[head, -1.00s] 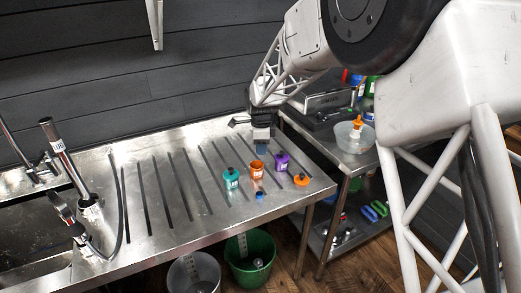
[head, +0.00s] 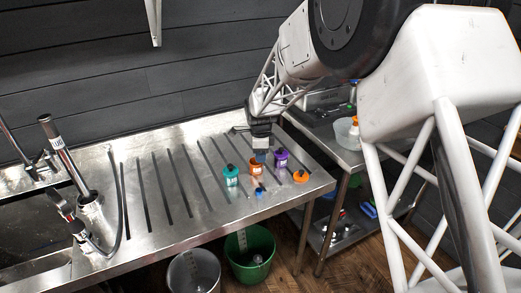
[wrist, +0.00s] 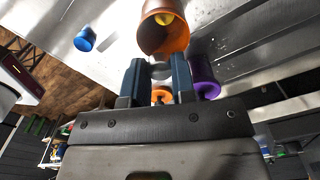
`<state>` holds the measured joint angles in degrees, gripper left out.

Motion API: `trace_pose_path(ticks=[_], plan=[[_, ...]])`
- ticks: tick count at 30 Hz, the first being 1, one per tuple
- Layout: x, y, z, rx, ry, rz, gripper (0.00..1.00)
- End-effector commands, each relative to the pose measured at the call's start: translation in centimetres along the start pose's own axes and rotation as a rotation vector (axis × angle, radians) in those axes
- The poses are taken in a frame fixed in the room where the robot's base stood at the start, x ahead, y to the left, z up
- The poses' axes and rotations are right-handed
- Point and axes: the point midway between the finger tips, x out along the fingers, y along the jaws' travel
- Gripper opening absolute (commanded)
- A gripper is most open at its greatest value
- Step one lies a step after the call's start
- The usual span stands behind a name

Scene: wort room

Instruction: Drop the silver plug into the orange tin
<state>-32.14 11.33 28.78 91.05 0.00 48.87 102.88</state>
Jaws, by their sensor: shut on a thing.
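The orange tin (head: 256,169) stands upright on the steel drainboard, between a teal tin (head: 231,176) and a purple tin (head: 281,158). In the wrist view the orange tin (wrist: 165,40) is just beyond my fingertips, its open mouth facing the camera, with a small yellow thing inside. My gripper (head: 260,157) is low over the orange tin, its blue-grey fingers pointing down. In the wrist view my gripper (wrist: 157,68) is shut on the silver plug with a gap between its fingers. The plug itself is hard to make out against the steel.
A small blue piece (head: 260,191) lies in front of the tins, and it also shows in the wrist view (wrist: 85,39). An orange piece with a dark top (head: 301,176) sits near the drainboard's right edge. A sink with taps is at left. Buckets stand on the floor below.

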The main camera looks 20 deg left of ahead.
Motion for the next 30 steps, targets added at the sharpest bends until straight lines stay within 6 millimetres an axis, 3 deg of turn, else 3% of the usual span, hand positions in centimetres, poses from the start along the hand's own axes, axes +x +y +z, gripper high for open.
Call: trace_pose_path(ticks=[16, 17, 22, 30], plan=[[0.97, -0.02, 0.0, 0.0, 0.0, -0.001, 0.03], [0.97, -0.02, 0.0, 0.0, 0.0, -0.001, 0.29], [0.97, -0.02, 0.01, 0.0, 0.0, -0.001, 0.54], [0.95, -0.02, 0.01, 0.0, 0.0, -0.001, 0.54]])
